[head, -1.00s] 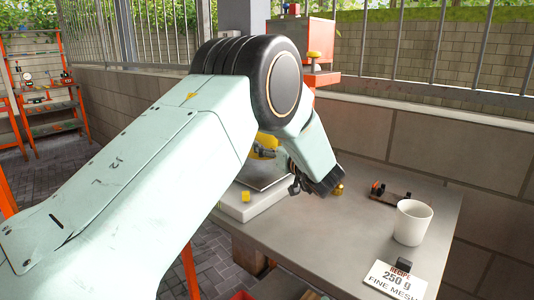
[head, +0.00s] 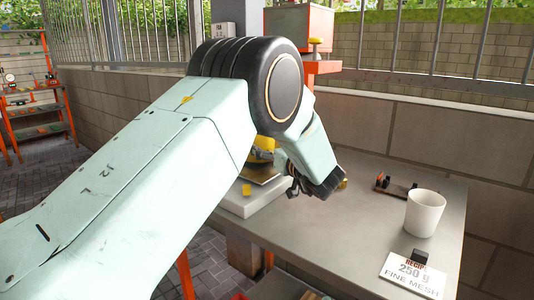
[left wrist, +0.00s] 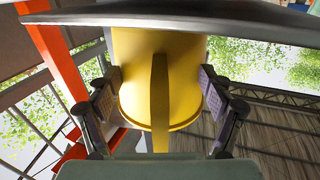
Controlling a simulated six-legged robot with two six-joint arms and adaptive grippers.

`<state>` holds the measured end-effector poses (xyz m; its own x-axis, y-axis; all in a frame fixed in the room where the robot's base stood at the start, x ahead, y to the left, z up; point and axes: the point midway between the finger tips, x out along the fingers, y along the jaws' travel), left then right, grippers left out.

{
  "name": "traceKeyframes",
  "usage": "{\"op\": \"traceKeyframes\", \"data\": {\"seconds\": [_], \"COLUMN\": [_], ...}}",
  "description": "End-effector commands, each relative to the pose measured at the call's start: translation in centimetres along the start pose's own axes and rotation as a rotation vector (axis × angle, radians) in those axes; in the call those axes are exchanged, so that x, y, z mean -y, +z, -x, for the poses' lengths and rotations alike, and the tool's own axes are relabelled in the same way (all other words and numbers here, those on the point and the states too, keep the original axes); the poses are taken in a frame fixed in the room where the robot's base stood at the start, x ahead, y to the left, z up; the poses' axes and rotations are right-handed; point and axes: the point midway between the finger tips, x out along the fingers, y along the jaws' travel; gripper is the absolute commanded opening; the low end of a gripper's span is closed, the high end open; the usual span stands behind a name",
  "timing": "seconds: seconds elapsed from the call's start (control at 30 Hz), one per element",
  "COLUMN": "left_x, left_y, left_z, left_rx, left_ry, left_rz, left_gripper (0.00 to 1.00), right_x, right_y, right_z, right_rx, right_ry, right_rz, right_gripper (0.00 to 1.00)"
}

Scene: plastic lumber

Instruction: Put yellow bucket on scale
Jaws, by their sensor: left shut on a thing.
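The yellow bucket (head: 262,145) shows only in part in the head view, behind my left arm and above the scale's dark plate (head: 264,172). The white scale base (head: 240,204) sits at the table's left side, partly hidden by the arm. In the left wrist view the bucket (left wrist: 185,85) fills the middle, between the two dark fingers of my left gripper (left wrist: 160,85), which is shut on it. A dark flat edge (left wrist: 200,20) crosses the top of that view, at the bucket's end. I cannot tell whether the bucket touches the plate. My right gripper is out of view.
A white cup (head: 424,213), a "250 g fine mesh" card (head: 410,275) and a small dark orange-tipped object (head: 396,186) stand on the table (head: 330,240). A small yellow block (head: 247,190) is at the scale. A wall and railing run behind. The table's centre is clear.

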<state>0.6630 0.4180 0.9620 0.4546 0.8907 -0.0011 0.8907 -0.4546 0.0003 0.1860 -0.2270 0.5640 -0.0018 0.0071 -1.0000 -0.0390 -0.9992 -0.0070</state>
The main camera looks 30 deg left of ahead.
Motion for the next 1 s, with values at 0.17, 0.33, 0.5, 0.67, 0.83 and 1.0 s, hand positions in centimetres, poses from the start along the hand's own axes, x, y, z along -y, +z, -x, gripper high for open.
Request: {"op": "traceKeyframes", "data": {"seconds": [0.17,0.33,0.5,0.67,0.83,1.0], "left_x": [-0.1,-0.2,-0.3,-0.3,-0.2,-0.1], "left_y": [-0.2,0.0,0.5,0.8,1.1,1.1], "left_z": [0.2,0.3,0.3,0.2,0.2,0.1], "left_rx": [-0.003,-0.003,-0.003,-0.003,-0.001,-0.001], "left_ry": [-0.001,-0.001,-0.001,-0.001,-0.001,-0.001], "left_rz": [0.002,0.001,0.001,0.002,0.002,0.002], "left_gripper": [0.4,0.4,0.4,0.4,0.81,0.96], "right_x": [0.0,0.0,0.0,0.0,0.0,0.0], "right_y": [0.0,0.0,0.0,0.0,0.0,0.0], "right_z": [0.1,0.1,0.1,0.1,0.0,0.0], "right_rx": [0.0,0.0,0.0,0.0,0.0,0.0], "right_ry": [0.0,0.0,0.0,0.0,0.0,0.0], "right_rz": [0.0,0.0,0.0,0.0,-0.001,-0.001], "right_gripper": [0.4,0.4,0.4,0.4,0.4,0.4]}}
